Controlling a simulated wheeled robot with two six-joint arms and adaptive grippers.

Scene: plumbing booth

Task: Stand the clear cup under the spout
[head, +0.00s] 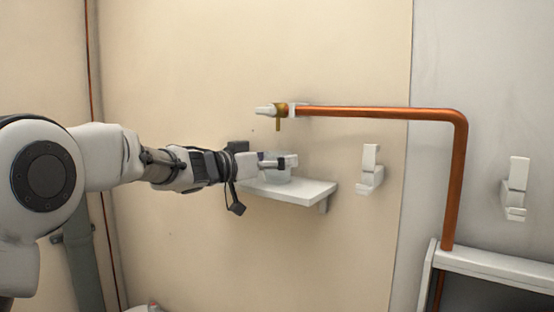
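The clear cup (277,175) is faint and looks upright, at the white wall shelf (313,192). I cannot tell whether its base touches the shelf. The brass spout (278,125) points down from the end of the copper pipe, above the cup with a gap between them. My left gripper (285,161) reaches in from the left at the height of the cup's upper part. A finger crosses in front of the cup; the far finger is not clear, so its grip on the cup cannot be made out. My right gripper is not in view.
The copper pipe (380,112) runs right from the spout and bends down. White wall brackets (370,168) and (516,188) stick out to the right of the shelf. A pale-framed dark panel (500,264) stands at lower right. The shelf's right part is clear.

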